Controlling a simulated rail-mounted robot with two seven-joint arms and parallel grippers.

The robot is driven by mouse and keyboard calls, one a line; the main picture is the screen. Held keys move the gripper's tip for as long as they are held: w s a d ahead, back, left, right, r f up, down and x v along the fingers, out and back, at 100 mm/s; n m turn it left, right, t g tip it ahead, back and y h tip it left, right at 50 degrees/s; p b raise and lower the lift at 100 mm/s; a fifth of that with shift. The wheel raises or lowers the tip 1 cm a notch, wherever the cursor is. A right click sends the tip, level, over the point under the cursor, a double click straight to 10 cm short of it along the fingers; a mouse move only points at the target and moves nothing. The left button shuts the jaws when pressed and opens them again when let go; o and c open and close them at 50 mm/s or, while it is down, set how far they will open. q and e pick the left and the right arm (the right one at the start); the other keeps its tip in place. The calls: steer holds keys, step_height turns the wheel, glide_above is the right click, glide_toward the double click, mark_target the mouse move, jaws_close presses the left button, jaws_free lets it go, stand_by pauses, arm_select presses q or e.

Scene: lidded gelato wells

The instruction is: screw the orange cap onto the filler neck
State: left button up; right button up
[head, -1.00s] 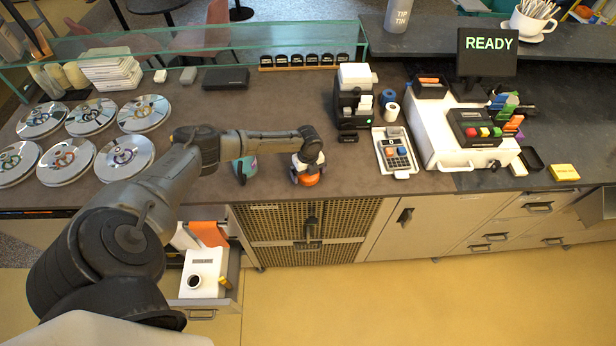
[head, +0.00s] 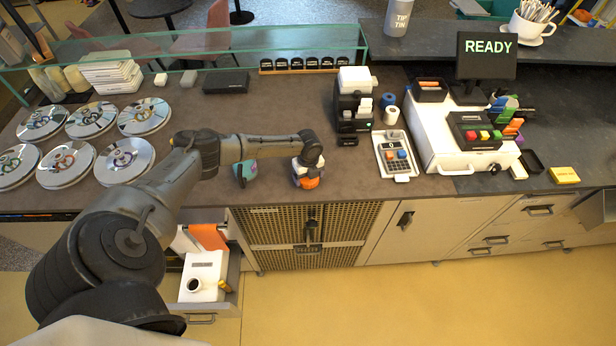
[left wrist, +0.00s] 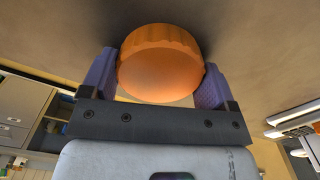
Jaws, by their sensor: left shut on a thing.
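The orange cap (head: 310,183) is at the front part of the dark counter, under my left wrist. My left gripper (head: 306,176) is shut on it. In the left wrist view the ribbed cap (left wrist: 158,62) sits between the two purple fingers of the gripper (left wrist: 158,80). I cannot tell whether the cap touches the counter. A white box with a dark round neck (head: 194,285), seemingly the filler neck, stands in the open drawer (head: 232,290) below the counter, left of the gripper. My right gripper is not in view.
A teal object (head: 246,170) stands just left of the gripper, partly behind my arm. Round metal lids (head: 92,119) cover the counter's left. A black machine (head: 352,108), a keypad (head: 397,155) and a white till (head: 440,140) stand to the right. An orange item (head: 209,237) lies in the drawer.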

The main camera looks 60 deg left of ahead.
arm_select(q)
steer(key=shift+r, duration=0.15)
steer(key=shift+r+p, duration=0.9)
steer(key=shift+r, duration=0.1)
steer(key=shift+r+p, duration=0.5)
steer(key=shift+p, duration=0.05)
step_height(320, 180, up, 5)
steer(key=p, duration=0.4)
steer(key=shift+f, duration=0.1)
steer(key=shift+d, duration=0.1)
